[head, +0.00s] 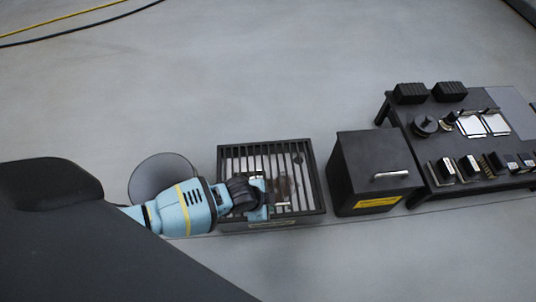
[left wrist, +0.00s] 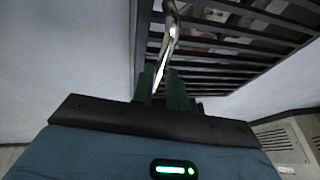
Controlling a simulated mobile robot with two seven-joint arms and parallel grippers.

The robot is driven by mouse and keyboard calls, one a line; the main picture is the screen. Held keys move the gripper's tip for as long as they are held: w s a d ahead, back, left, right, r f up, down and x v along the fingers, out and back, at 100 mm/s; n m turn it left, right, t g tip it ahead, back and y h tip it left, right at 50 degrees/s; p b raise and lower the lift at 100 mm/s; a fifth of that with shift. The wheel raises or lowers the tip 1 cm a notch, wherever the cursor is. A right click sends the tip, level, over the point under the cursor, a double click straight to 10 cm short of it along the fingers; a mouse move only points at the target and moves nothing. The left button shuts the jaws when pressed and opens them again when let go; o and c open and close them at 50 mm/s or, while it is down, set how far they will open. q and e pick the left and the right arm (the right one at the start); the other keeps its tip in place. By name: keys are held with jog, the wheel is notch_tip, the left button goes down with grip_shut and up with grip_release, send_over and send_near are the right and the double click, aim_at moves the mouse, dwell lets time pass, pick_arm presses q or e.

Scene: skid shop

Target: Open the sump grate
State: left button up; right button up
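The sump grate (head: 240,165) is a dark barred cover in a black box frame on the floor, at the middle of the head view. It looks flat in its frame. Its bars also show in the left wrist view (left wrist: 220,47). My left gripper (head: 264,200) is over the grate's near side and hides part of it. In the left wrist view, the green fingers of the left gripper (left wrist: 163,92) stand close together on both sides of a shiny metal handle (left wrist: 168,40), with little gap. My right gripper is not in view.
A black box (head: 365,160) with a silver handle and a yellow label stands just right of the grate. A black table (head: 480,135) with knobs and small parts is further right. A grey disc (head: 150,178) lies left. Cables (head: 70,22) cross the upper left floor; the floor behind the grate is clear.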

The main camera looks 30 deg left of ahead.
pick_arm(q)
jog(key=shift+c, duration=1.1)
grip_shut()
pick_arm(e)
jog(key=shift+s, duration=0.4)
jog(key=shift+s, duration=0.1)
